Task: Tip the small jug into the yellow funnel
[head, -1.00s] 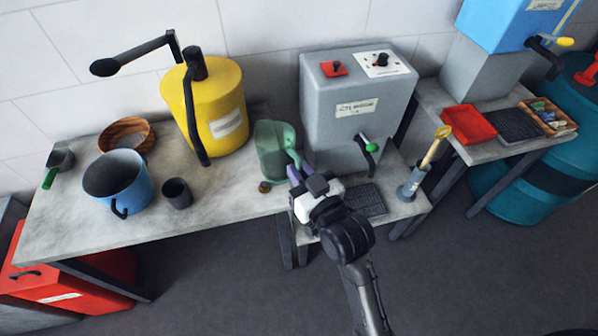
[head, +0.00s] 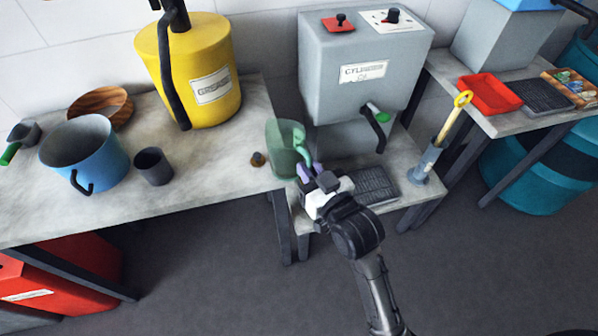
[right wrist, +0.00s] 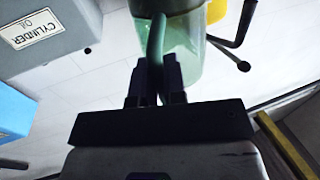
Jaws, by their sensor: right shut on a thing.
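The small jug (head: 285,150) is translucent green, with a green handle. My right gripper (head: 314,174) is shut on its handle, and the jug looks about upright near the right end of the long table, in front of the grey cylinder oil box. In the right wrist view the handle runs between the two dark fingers, and the jug body (right wrist: 187,55) stands behind them. Its contents cannot be made out. My left gripper is not in view.
A yellow grease drum (head: 205,70) with a dark lever stands left of the jug. A blue pot (head: 85,155), a dark cup (head: 154,166) and a wooden bowl (head: 108,107) are further left. The grey oil box (head: 355,75) has a green-knobbed lever. A red tray (head: 490,94) lies right.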

